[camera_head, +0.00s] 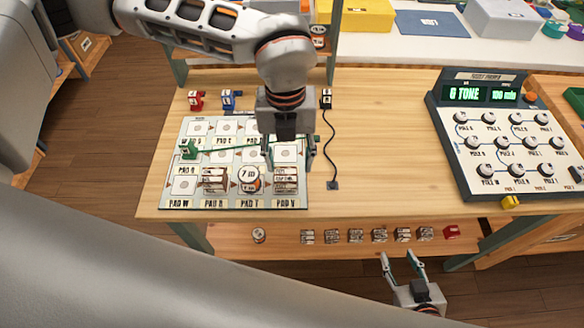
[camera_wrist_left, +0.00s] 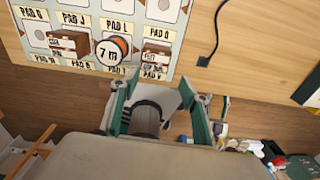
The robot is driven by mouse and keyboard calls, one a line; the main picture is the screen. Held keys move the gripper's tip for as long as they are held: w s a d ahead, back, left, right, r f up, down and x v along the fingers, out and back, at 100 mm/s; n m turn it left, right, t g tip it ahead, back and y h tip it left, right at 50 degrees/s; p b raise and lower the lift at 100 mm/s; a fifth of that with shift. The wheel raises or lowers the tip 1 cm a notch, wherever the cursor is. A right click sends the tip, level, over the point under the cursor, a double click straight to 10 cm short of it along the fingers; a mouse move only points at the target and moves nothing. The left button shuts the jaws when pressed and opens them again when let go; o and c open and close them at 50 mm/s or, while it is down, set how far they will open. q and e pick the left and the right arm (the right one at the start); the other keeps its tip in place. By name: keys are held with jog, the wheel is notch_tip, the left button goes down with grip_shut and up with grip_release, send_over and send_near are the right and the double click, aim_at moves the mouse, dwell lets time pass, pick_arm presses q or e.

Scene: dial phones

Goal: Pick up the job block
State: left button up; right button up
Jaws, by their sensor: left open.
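My left gripper (camera_head: 289,162) points down over the right side of the pad board (camera_head: 165,192), open and empty, its fingers (camera_wrist_left: 160,88) apart in the left wrist view. Just in front of it on the board is a brown block with white labels (camera_head: 286,184), also in the left wrist view (camera_wrist_left: 155,64). A similar brown block (camera_head: 214,180) stands further left, also in the left wrist view (camera_wrist_left: 69,44). Between them is a round "7 m" spool (camera_head: 249,179). I cannot read which block is the job block. My right gripper (camera_head: 398,258) is open and empty, low at the front right.
A green block (camera_head: 188,150) with a green cord sits on the board's left; red (camera_head: 196,99) and blue (camera_head: 230,99) blocks lie behind. A control panel (camera_head: 490,135) stands at right. Several small blocks line the lower shelf (camera_head: 285,240). A black cable (camera_head: 331,150) lies right of the board.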

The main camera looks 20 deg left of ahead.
aim_at(286, 174)
pick_arm(q)
jog(key=shift+w+a+r, duration=0.15)
jog(key=shift+w+a, duration=0.3)
jog(key=shift+a, duration=0.05)
jog(key=shift+w+a+f, duration=0.1)
jog(key=shift+f, duration=0.15)
notch_tip(286, 174, down, 2)
jog(key=shift+f, duration=0.2)
jog(key=shift+s+f+p, duration=0.2)
jog(key=shift+f+p, duration=0.55)
jog(key=shift+f, duration=1.65)
jog(key=c, duration=0.9)
